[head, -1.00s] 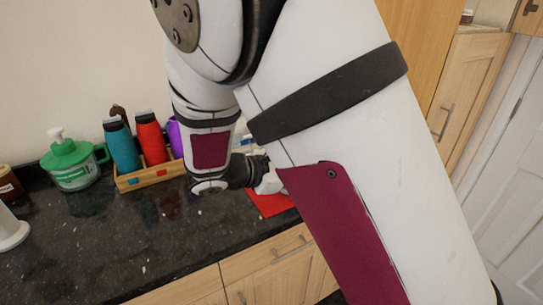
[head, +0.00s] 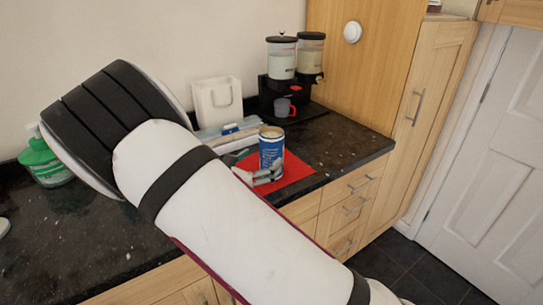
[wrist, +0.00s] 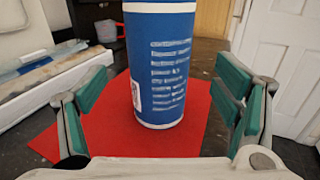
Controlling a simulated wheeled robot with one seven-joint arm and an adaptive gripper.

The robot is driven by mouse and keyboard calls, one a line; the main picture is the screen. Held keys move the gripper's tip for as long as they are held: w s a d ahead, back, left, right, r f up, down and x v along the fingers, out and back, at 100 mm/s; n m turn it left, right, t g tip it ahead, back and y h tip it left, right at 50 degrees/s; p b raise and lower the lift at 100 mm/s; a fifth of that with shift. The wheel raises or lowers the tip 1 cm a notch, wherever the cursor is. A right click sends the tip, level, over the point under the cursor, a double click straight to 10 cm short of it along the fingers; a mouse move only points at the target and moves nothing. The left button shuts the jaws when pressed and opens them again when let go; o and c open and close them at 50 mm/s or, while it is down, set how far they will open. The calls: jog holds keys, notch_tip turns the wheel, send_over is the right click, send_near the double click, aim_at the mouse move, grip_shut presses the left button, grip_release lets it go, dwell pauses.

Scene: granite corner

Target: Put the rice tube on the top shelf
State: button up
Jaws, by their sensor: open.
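The rice tube, a blue cylinder with a pale top and white printing (head: 271,148), stands upright on a red mat (head: 296,170) on the dark counter. In the wrist view the tube (wrist: 160,65) stands between my fingers, and its top is cut off by the frame. My gripper (wrist: 160,105) is open, with a green-padded finger on each side of the tube and a visible gap on both sides. In the head view my gripper (head: 262,175) is low beside the tube, partly hidden by my arm. I cannot make out which surface is the top shelf.
A black dispenser stand with two clear jars (head: 283,62) and a grey-red mug (head: 284,108) stand behind. A tall wooden cabinet (head: 362,60) borders the right.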

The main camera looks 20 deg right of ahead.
jog(key=shift+x, duration=3.1)
jog(key=shift+r, duration=0.15)
jog(key=c, duration=1.8)
